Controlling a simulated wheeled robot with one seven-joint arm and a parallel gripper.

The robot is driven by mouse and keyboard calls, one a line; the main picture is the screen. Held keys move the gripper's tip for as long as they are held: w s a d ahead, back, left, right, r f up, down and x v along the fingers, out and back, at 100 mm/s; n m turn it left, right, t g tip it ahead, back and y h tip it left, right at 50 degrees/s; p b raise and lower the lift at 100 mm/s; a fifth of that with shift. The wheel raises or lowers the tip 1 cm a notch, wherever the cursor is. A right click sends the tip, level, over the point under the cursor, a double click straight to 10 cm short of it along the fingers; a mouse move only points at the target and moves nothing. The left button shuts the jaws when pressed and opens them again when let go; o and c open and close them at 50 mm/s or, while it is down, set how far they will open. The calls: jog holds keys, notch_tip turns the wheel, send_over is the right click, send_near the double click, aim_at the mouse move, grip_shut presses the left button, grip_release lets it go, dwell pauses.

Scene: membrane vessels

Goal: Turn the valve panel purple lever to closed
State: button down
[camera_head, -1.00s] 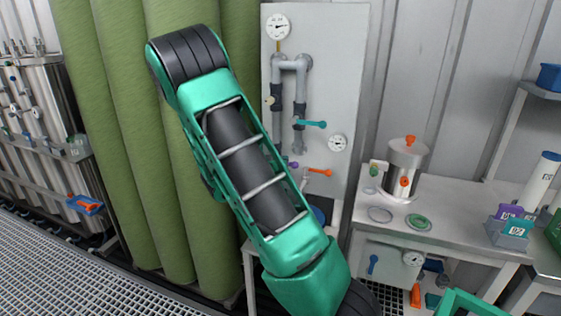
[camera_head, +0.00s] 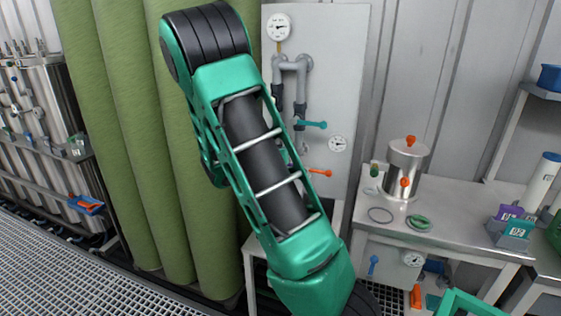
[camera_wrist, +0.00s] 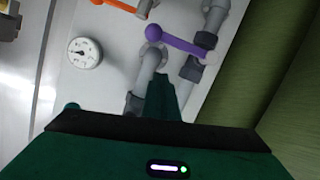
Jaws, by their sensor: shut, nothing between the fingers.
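The purple lever (camera_wrist: 178,42) shows near the top middle of the wrist view. Its round knob is at the left, and its arm runs right to a grey valve on a pipe (camera_wrist: 190,75), lying crosswise to that pipe. My gripper (camera_wrist: 161,80) is shut and empty, its dark green fingers pointing at the panel just below the lever in the picture. A gap shows in the picture between fingertips and lever; I cannot tell the depth. In the head view my arm hides the purple lever and the gripper. The valve panel (camera_head: 340,80) stands behind my arm.
An orange lever (camera_wrist: 118,5) and a gauge (camera_wrist: 84,52) lie near the purple lever. A teal lever (camera_head: 313,124) sits higher on the panel. Green columns (camera_head: 130,150) stand left of the panel, and a bench (camera_head: 455,215) with a steel vessel (camera_head: 405,170) stands right.

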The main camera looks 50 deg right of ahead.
jog(key=v, duration=1)
jog(key=shift+s, duration=0.15)
jog(key=shift+s+d+f, duration=0.1)
jog(key=shift+d+f, duration=0.05)
jog(key=s+a+f+m+g+y, duration=0.15)
jog(key=s+f+g+y, duration=0.4)
jog(key=s, duration=0.75)
jog(key=s+a+r+n+y, duration=0.2)
jog(key=s+a+n+y, duration=0.4)
jog(key=s+a+y, duration=0.3)
jog(key=s+a, duration=0.4)
jog(key=a, duration=0.4)
jog(key=shift+d+n+t, duration=0.1)
jog(key=shift+n+t, duration=0.15)
